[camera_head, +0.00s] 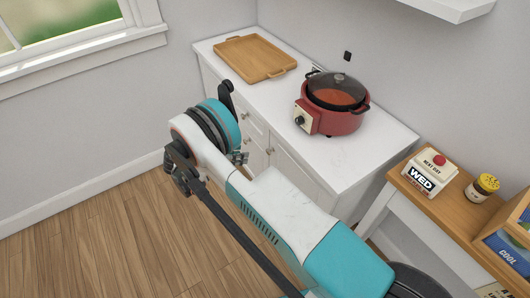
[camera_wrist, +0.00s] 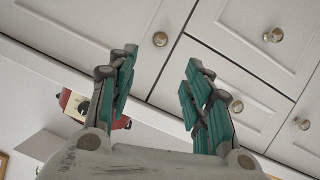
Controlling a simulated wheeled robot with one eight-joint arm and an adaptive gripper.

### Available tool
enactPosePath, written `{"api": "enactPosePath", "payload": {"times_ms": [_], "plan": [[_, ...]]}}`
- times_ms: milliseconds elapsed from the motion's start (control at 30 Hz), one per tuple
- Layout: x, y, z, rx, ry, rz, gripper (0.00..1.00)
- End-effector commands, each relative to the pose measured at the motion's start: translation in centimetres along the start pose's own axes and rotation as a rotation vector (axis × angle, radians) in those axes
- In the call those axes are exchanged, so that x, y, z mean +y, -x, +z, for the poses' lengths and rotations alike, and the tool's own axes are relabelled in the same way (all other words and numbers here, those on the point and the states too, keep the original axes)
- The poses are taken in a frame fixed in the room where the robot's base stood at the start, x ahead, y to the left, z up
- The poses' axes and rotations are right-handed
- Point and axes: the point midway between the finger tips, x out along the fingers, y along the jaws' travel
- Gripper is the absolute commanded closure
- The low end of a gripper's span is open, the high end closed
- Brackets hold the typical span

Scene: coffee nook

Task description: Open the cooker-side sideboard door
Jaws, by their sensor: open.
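The white sideboard (camera_head: 375,165) stands against the wall. Its cooker-side door (camera_head: 292,172) looks closed, with a small round knob (camera_head: 270,150) near its upper left edge. In the wrist view, this door (camera_wrist: 85,22) is at upper left and its metal knob (camera_wrist: 160,39) shows in the gap between my fingers, beyond the tips. My gripper (camera_wrist: 160,65) is open and empty, pointing at the sideboard front. I see no contact with the knob. In the head view my arm hides most of the gripper and the lower door.
A red cooker (camera_head: 333,117) with a glass lid and a wooden tray (camera_head: 255,58) stand on the sideboard top. Other fronts have knobs (camera_wrist: 273,35). A wooden table (camera_head: 455,214) with a day sign and jar stands at right. Wooden floor (camera_head: 90,245) is clear at left.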

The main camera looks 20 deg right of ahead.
Motion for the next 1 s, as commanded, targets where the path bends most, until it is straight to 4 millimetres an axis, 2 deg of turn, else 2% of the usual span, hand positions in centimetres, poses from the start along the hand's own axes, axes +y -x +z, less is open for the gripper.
{"api": "enactPosePath", "payload": {"times_ms": [600, 800, 1000], "plan": [[0.0, -11.0, 0.1, -0.001, 0.0, 0.002, 0.54], [0.0, -12.9, 0.0, -0.001, 0.001, 0.0, 0.54], [0.0, -13.3, -0.1, -0.001, 0.001, -0.001, 0.54]]}}
